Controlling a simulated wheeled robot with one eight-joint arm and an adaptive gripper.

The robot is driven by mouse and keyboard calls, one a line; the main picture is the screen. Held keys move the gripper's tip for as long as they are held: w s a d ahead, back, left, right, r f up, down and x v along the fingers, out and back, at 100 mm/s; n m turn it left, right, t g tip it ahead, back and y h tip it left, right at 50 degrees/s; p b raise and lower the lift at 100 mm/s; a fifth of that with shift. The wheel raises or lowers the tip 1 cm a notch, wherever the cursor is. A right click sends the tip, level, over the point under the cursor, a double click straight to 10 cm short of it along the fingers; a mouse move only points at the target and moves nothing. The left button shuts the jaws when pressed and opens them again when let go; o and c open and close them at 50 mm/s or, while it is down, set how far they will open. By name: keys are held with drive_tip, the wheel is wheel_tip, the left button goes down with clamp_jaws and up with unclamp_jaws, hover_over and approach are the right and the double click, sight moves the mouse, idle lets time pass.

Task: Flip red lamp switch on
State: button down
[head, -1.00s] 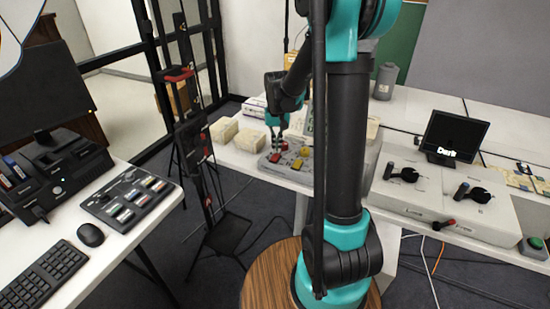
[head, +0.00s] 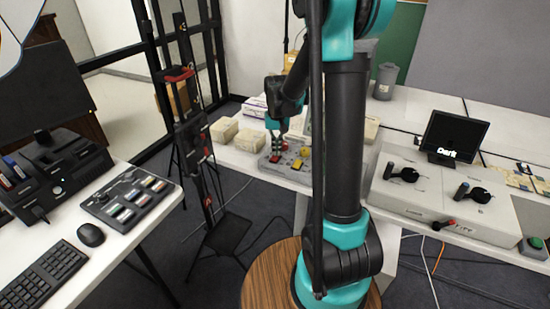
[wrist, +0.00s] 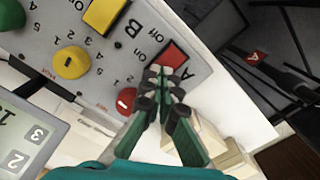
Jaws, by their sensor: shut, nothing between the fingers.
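A grey control panel (head: 270,169) sits on the white table. In the wrist view the panel (wrist: 105,58) carries a red rocker switch (wrist: 175,54) by the letter A, with "on" and "off" printed beside it. A yellow rocker switch (wrist: 105,14) is by the letter B. A red knob (wrist: 126,100) and a yellow knob (wrist: 70,62) are on the same panel. My gripper (wrist: 162,76) is shut and empty, its fingertips at the near edge of the red switch. I cannot tell whether they touch it. In the head view my gripper (head: 277,143) is over the panel's back left.
Pale blocks (head: 224,130) stand left of the panel. A keypad-like box (wrist: 22,130) lies beside it. My arm hides the table's middle. A console with black levers (head: 445,200) and a small screen (head: 455,136) stand on the right. A black stand (head: 195,140) is at the left.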

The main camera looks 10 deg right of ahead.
drive_tip(key=shift+f, duration=0.2)
drive_tip(key=shift+r, duration=3.5)
drive_tip(key=shift+s, duration=0.1)
